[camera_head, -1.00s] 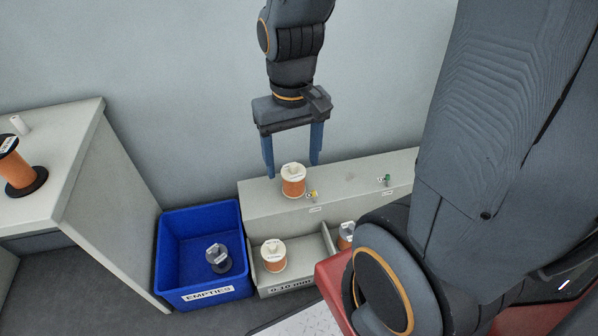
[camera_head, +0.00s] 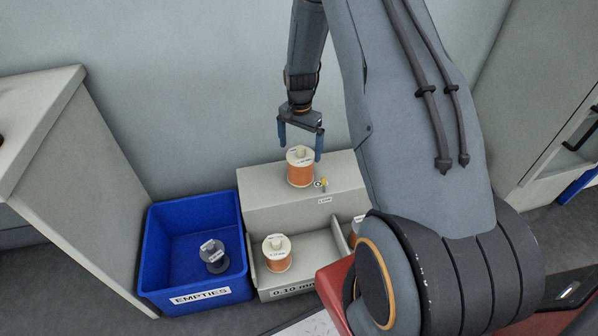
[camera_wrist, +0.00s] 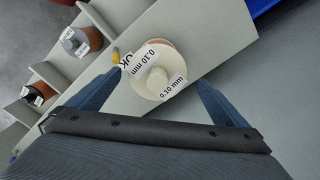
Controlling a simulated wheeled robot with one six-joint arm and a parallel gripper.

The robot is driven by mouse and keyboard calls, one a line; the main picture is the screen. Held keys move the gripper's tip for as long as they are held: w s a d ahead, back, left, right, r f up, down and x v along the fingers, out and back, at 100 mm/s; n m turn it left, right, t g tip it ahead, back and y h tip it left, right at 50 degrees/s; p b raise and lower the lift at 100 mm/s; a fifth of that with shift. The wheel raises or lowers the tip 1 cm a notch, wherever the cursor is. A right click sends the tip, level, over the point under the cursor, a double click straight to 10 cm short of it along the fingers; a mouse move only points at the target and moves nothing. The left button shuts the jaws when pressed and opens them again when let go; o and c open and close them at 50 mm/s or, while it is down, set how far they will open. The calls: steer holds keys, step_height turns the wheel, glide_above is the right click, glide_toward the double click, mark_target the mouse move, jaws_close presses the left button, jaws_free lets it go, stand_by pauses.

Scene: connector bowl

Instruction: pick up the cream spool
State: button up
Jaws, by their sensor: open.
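A cream spool (camera_head: 300,172) wound with orange wire stands upright on the grey upper ledge (camera_head: 262,198). In the wrist view its round cream top (camera_wrist: 150,88) carries labels reading 0.10 mm. A second cream spool (camera_head: 277,262) with orange wire stands in the lower compartment marked 0.10 mm. My gripper (camera_head: 300,152) is open and empty, at the upper spool. In the wrist view my gripper (camera_wrist: 161,78) has one blue finger to each side of that spool's top, with gaps showing. Whether the fingertips are below its rim I cannot tell.
A blue bin (camera_head: 150,262) labelled EMPTIES, with a grey spool (camera_head: 214,257) inside, stands left of the rack. A small yellow item (camera_head: 323,184) is beside the upper spool. The wrist view shows a grey-topped spool (camera_wrist: 78,40) and a darker one (camera_wrist: 35,94) in other compartments.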

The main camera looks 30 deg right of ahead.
step_height(320, 180, down, 3)
steer(key=shift+d+r, duration=0.1)
steer(key=shift+s+f+b, duration=0.15)
steer(key=shift+f+b, duration=0.1)
steer(key=shift+f, duration=1.15)
steer(key=shift+s+f+b, duration=0.15)
steer(key=shift+f+b, duration=0.05)
steer(key=shift+f, duration=1.15)
steer(key=shift+w+r, duration=0.1)
steer(key=c, duration=2.1)
steer(key=shift+c, duration=0.2)
steer(key=shift+r, duration=0.1)
